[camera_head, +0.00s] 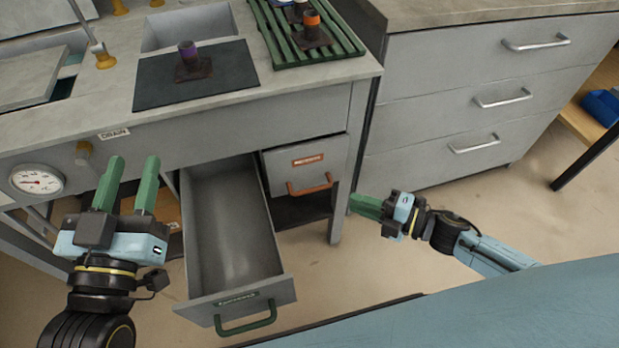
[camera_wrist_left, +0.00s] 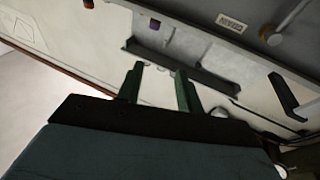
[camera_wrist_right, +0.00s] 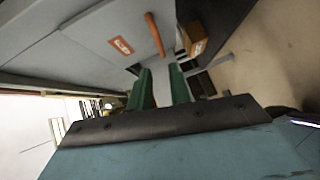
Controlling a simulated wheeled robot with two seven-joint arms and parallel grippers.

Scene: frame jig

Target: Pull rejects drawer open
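The rejects drawer (camera_head: 285,168) is the grey one with an orange label and an orange bar handle (camera_head: 310,187), under the right end of the bench. Its front looks flush with the bench, so it appears shut. In the right wrist view the orange handle (camera_wrist_right: 155,36) and the label (camera_wrist_right: 121,46) lie ahead of the fingertips. My right gripper (camera_head: 356,203) is open and empty, to the right of the handle and apart from it. My left gripper (camera_head: 136,163) is open and empty, left of the open drawer and in front of the bench.
A drawer with a green handle (camera_head: 246,320) stands pulled far out, empty, left of the rejects drawer. A grey cabinet with several drawers (camera_head: 435,120) stands to the right. A gauge (camera_head: 37,180) is at the far left. Floor between the right arm and bench is clear.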

